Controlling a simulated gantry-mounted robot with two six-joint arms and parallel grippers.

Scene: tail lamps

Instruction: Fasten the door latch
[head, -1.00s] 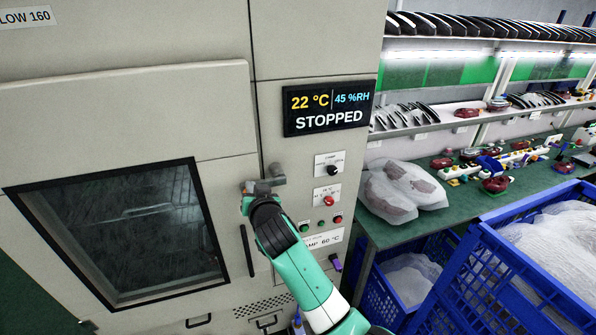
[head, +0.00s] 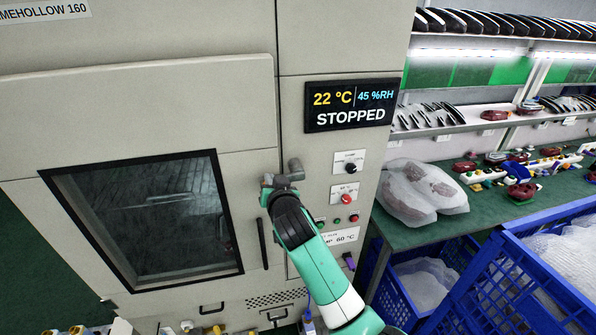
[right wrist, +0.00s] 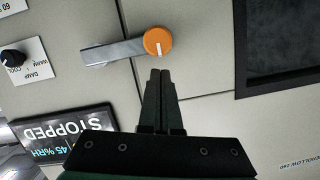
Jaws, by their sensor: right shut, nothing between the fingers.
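The door latch shows in the right wrist view as an orange round hub (right wrist: 158,41) with a white mark and a grey lever (right wrist: 112,52). The hub is on the door side, and the lever reaches across the seam onto the control panel side. In the head view the grey latch (head: 294,169) is partly hidden by my right gripper (head: 268,184). The right gripper is shut and empty, its fingertips (right wrist: 160,74) close beside the hub; contact cannot be told. The chamber door (head: 150,105) lies flush with its frame, with a dark window (head: 145,215). My left gripper is out of view.
A display reading STOPPED (head: 350,104) is above right of the latch. A black knob (head: 350,168) and red button (head: 346,199) are close to its right. A green bench (head: 440,232) and blue crates (head: 540,265) stand right of the cabinet.

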